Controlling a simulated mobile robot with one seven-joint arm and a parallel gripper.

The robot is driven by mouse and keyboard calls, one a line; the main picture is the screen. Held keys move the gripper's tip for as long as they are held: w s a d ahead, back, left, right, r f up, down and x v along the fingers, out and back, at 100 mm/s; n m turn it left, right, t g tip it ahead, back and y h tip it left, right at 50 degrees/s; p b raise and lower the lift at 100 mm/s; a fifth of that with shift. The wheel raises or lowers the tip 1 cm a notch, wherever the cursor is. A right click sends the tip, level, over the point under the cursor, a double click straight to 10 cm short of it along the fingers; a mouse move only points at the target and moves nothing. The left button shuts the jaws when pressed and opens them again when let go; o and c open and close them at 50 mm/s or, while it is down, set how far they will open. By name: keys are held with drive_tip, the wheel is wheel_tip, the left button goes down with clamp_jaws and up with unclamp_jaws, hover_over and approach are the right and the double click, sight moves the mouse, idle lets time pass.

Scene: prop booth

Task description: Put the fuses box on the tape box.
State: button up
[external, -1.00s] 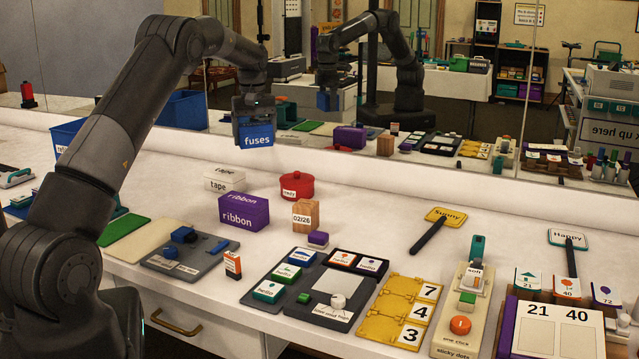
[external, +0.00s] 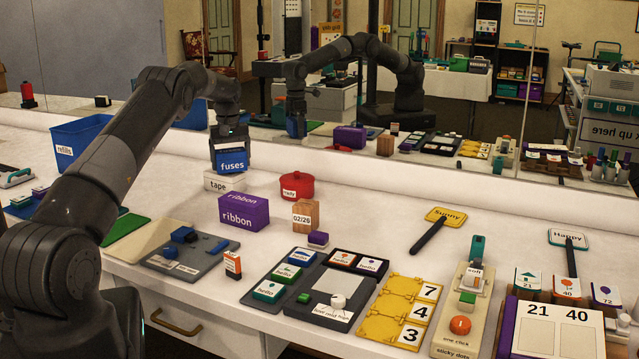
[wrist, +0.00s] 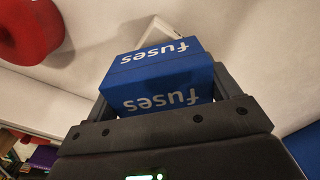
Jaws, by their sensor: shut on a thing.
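The blue fuses box (external: 231,162) is between the fingers of my gripper (external: 230,148), which is shut on it. It also fills the space between the fingers in the wrist view (wrist: 160,75). The white tape box (external: 218,183) stands on the counter directly below the fuses box in the external view. The fuses box hides part of its top, and I cannot tell whether the two touch. In the wrist view a white corner, likely the tape box (wrist: 160,31), shows past the fuses box.
A purple ribbon box (external: 244,212) stands in front of the tape box. A red round pot (external: 297,187) is to its right, with a wooden 02/26 block (external: 306,215) nearby. A blue refills bin (external: 80,138) is at the back left. A mirror runs behind the counter.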

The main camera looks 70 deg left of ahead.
drive_tip(key=shift+f, duration=0.4)
drive_tip(key=shift+f, duration=0.15)
drive_tip(key=o, duration=1)
